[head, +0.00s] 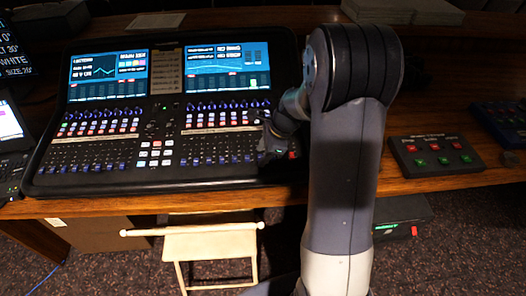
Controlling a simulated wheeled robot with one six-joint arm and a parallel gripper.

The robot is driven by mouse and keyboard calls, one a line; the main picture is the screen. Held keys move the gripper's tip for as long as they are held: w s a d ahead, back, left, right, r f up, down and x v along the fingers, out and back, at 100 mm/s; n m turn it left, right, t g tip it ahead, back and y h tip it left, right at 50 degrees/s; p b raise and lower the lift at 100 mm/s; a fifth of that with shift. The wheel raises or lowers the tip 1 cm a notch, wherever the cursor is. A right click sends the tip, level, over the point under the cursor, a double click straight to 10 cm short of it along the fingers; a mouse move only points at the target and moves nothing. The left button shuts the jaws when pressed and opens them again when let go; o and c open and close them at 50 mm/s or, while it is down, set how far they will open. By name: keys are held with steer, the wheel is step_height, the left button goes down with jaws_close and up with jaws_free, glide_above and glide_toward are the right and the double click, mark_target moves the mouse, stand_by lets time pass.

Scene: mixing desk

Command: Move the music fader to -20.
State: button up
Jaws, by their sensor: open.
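The mixing desk (161,183) lies on the wooden table with two lit screens along its back. Rows of faders run along its front, one bank on the left (90,155) and one on the right (215,150). I cannot make out which one is the music fader or read any scale marks. My gripper (264,156) is at the right end of the right fader bank, low over the desk. It looks empty, its fingertips are small and dark, and I cannot tell if it touches a fader. My arm hides the desk's right edge.
A small box with red and green buttons (433,155) sits on the table to the right, with a blue-lit panel (503,122) beyond it. A monitor (12,128) stands at the left. A pale wooden stool (212,243) stands in front of the table (400,184).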

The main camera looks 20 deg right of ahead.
jaws_close()
stand_by(0.5)
